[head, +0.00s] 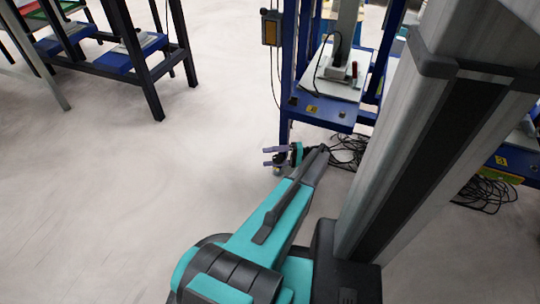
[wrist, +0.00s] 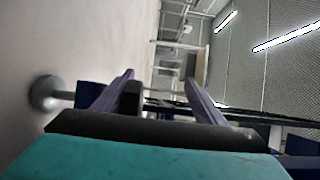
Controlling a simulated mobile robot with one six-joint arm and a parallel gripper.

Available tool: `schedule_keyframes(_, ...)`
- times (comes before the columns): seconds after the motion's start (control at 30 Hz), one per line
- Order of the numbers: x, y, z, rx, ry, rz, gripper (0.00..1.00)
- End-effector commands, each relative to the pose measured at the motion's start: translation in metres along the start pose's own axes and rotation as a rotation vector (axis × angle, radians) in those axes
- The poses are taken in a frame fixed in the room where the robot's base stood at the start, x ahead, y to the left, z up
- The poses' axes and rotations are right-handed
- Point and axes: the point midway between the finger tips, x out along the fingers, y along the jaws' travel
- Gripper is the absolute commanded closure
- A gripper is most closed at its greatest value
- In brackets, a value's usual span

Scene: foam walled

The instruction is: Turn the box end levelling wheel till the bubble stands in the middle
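My gripper (head: 268,157) is low over the pale floor in the head view, beside a leg of the blue workstation. In the wrist view its two purple fingers (wrist: 160,77) stand wide apart with nothing held between them. I cannot make out a levelling wheel, a bubble or the box end in either view. A grey round foot or wheel (wrist: 45,93) on a short stem shows at the left of the wrist view; I cannot tell what it belongs to.
The blue workstation (head: 318,110) stands ahead of my arm, with black cables (head: 350,150) on the floor by it. A dark-framed table (head: 150,85) with blue trays stands at the upper left. The pale floor (head: 120,200) at the left is clear. My column blocks the right.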

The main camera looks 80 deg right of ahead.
Motion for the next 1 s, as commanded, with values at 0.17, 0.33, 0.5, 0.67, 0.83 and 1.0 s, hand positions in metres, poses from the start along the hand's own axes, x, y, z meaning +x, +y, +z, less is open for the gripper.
schedule_keyframes(0.17, 0.0, -0.013, 0.013, -0.001, -0.007, -0.013, 0.51)
schedule_keyframes(0.33, 0.001, -0.015, 0.021, -0.002, -0.008, -0.013, 0.49)
schedule_keyframes(0.5, 0.003, -0.015, 0.035, 0.0, -0.008, -0.013, 0.49)
schedule_keyframes(0.67, 0.005, -0.015, 0.046, -0.001, -0.008, -0.012, 0.76)
schedule_keyframes(0.83, 0.006, -0.014, 0.059, 0.001, -0.008, -0.01, 0.76)
schedule_keyframes(1.0, 0.008, -0.014, 0.073, 0.002, -0.007, -0.009, 0.76)
